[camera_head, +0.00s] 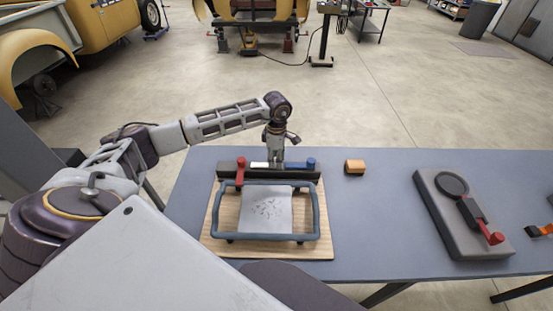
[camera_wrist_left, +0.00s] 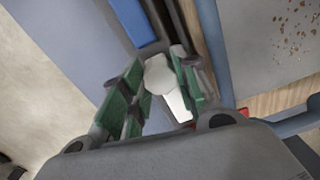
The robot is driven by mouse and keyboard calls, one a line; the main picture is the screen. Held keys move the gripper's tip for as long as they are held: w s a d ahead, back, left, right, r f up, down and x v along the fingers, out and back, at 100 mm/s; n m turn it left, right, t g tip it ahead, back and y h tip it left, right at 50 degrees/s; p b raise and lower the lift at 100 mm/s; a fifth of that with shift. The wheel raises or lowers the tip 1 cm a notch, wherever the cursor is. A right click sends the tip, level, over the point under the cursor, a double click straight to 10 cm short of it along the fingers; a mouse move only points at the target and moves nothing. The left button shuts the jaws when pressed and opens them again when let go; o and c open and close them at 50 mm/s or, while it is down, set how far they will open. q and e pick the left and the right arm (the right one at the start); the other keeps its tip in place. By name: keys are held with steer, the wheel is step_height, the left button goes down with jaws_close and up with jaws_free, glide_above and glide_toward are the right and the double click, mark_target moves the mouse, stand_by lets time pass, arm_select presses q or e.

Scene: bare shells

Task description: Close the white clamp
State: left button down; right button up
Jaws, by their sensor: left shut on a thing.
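The white clamp (camera_head: 261,165) is on the dark bar at the back of a blue-grey frame, between a red clamp (camera_head: 240,172) and a blue clamp (camera_head: 310,164). My left gripper (camera_head: 274,160) reaches down onto it from behind and hides part of it. In the left wrist view, the green-padded fingers of the gripper (camera_wrist_left: 160,72) are shut on the white clamp's rounded end (camera_wrist_left: 158,78). A flat white part of it shows beyond, along the bar. The clamp's exact angle is hard to tell. My right gripper is not in view.
The frame (camera_head: 316,212) stands on a wooden board (camera_head: 325,247) over a speckled grey sheet (camera_head: 270,212). An orange block (camera_head: 355,167) lies to the right. A grey base (camera_head: 470,245) with a dark disc and a red-ended lever stands farther right.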

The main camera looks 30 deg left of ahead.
arm_select(q)
steer(key=shift+n, duration=0.4)
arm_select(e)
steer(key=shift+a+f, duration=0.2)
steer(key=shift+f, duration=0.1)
arm_select(q)
steer(key=shift+n+b, duration=0.75)
steer(key=shift+n, duration=0.45)
steer(key=n+b, duration=0.1)
steer(key=n, duration=0.4)
steer(key=shift+b, duration=0.35)
steer(key=n+b, duration=0.1)
steer(key=n, duration=0.3)
steer(key=shift+a+n, duration=0.1)
steer(key=shift+n, duration=0.3)
steer(key=n, duration=0.2)
steer(key=shift+n, duration=0.4)
steer(key=shift+r+n, duration=0.1)
steer(key=shift+n, duration=0.9)
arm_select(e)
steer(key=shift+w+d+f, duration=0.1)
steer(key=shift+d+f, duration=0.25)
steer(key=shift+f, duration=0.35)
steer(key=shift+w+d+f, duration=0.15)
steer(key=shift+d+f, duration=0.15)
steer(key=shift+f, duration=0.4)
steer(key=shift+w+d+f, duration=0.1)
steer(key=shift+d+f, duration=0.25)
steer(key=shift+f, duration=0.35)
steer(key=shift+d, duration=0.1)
